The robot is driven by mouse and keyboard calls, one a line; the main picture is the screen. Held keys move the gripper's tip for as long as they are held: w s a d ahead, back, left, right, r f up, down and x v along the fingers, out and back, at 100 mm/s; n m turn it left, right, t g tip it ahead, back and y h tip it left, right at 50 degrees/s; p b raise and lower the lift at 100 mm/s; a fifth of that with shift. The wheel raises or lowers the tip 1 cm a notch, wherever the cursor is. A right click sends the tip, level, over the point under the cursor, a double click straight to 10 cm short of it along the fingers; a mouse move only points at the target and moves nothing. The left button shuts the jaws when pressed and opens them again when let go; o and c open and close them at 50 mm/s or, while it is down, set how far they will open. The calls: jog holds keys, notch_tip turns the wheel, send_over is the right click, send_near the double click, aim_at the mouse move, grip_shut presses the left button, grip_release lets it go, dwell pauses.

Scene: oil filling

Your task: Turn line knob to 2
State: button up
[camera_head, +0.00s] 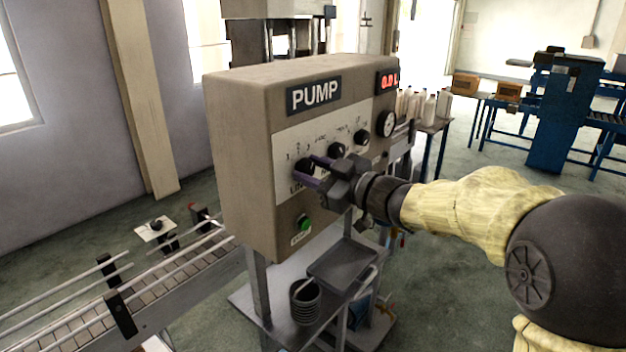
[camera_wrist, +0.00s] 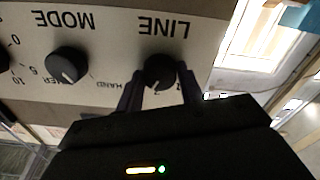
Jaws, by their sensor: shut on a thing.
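The black round line knob (camera_wrist: 159,70) sits under the upside-down word LINE in the wrist view. In the head view it is the leftmost knob (camera_head: 303,167) on the pump panel (camera_head: 290,140), partly hidden by my fingers. My gripper (camera_head: 313,172) reaches in from the right, its two purple fingers on either side of the knob. In the wrist view my gripper (camera_wrist: 160,84) is shut on it, one dark finger at each side. A numeral that looks like 2 shows between the fingers, below the knob. I cannot tell clearly where the knob's pointer stands.
The mode knob (camera_wrist: 67,65) is beside the line knob. The panel also has a gauge (camera_head: 386,123), a red display (camera_head: 389,81) and a green button (camera_head: 304,223). A grey tray (camera_head: 343,262) and dark bucket (camera_head: 305,300) stand below; a conveyor (camera_head: 190,262) runs at left.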

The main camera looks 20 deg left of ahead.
jog(key=n+b, duration=0.2)
jog(key=shift+f+n, duration=0.2)
jog(key=shift+n, duration=0.2)
jog(key=shift+r+n+b, duration=0.1)
jog(key=shift+n+b, duration=0.85)
jog(key=shift+n, duration=0.15)
jog(key=o, duration=1)
jog(key=b+v, duration=0.3)
jog(key=v, duration=1.4)
jog(key=shift+s+d, duration=0.2)
